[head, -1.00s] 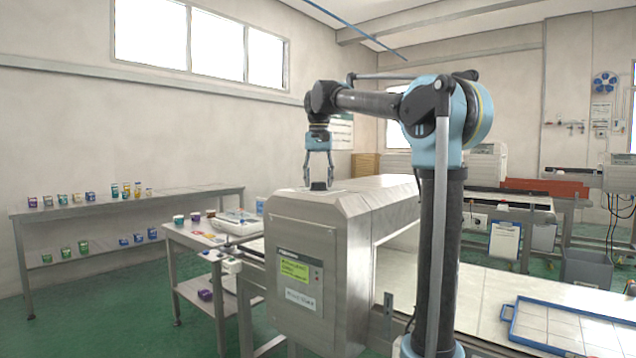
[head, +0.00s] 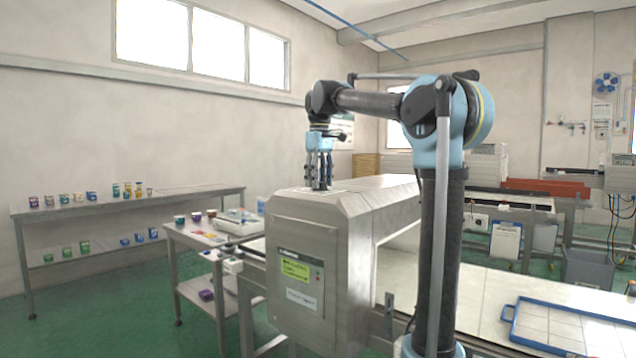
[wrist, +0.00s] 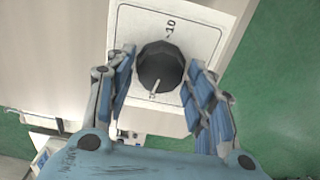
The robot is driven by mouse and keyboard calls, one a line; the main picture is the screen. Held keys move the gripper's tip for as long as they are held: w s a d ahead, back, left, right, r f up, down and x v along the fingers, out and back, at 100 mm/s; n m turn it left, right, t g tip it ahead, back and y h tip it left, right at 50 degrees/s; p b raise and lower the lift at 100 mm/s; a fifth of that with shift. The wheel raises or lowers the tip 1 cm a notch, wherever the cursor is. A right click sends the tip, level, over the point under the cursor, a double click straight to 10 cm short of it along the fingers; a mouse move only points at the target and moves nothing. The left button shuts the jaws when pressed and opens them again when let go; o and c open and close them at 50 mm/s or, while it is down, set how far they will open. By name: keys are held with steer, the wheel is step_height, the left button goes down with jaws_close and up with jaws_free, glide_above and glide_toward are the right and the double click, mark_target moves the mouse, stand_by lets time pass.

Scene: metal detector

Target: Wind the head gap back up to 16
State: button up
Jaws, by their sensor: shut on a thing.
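The metal detector head (head: 310,265) is a grey steel cabinet with a small green-yellow display on its front. In the wrist view a dark faceted knob (wrist: 160,66) sits on a white dial plate (wrist: 190,30) on top of the head. A mark reading about 10 shows above the knob, and a partly hidden mark shows below it. My gripper (wrist: 165,85) points down at the knob, with a finger on each side of it. In the head view my gripper (head: 319,186) is closed in around the knob, which its fingers mostly hide. The display text is too small to read.
A side table (head: 190,232) with a white device and small packs stands left of the head. A shelf bench (head: 130,207) with several small packs is along the wall. A blue-rimmed tray (head: 510,318) lies on the white surface at right.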

mark_target(320, 182)
steer(key=shift+d+n, duration=0.15)
steer(key=shift+n, duration=0.65)
steer(key=o, duration=1.1)
steer(key=shift+w+d, duration=0.1)
steer(key=shift+w, duration=0.05)
steer(key=shift+c, duration=0.2)
steer(key=shift+r, duration=0.15)
step_height(320, 182, up, 12)
steer(key=shift+f, duration=0.2)
